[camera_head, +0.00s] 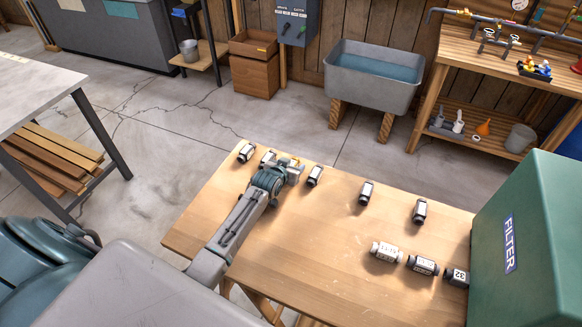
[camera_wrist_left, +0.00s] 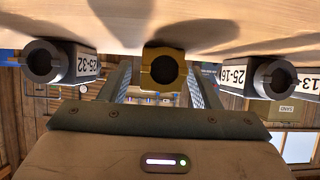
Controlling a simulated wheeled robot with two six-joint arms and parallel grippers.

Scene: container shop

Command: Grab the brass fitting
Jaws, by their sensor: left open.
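The brass fitting (camera_wrist_left: 163,68) is a yellow-gold ring-ended piece with a dark bore, in the middle of the left wrist view. It stands between the two fingers of my left gripper (camera_wrist_left: 160,88), with a gap on each side. The gripper is open. In the head view my left gripper (camera_head: 292,168) is low at the far edge of the wooden table, and a small brass-coloured part of the fitting (camera_head: 296,160) shows at its tip. The rest of it is hidden there. My right gripper is not in view.
Grey labelled fittings flank the brass one: one marked 25-32 (camera_wrist_left: 62,62) and one marked 25-16 (camera_wrist_left: 240,77). More grey fittings (camera_head: 366,192) line the wooden table (camera_head: 310,240). A green filter box (camera_head: 530,240) blocks the right end. The table's middle is clear.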

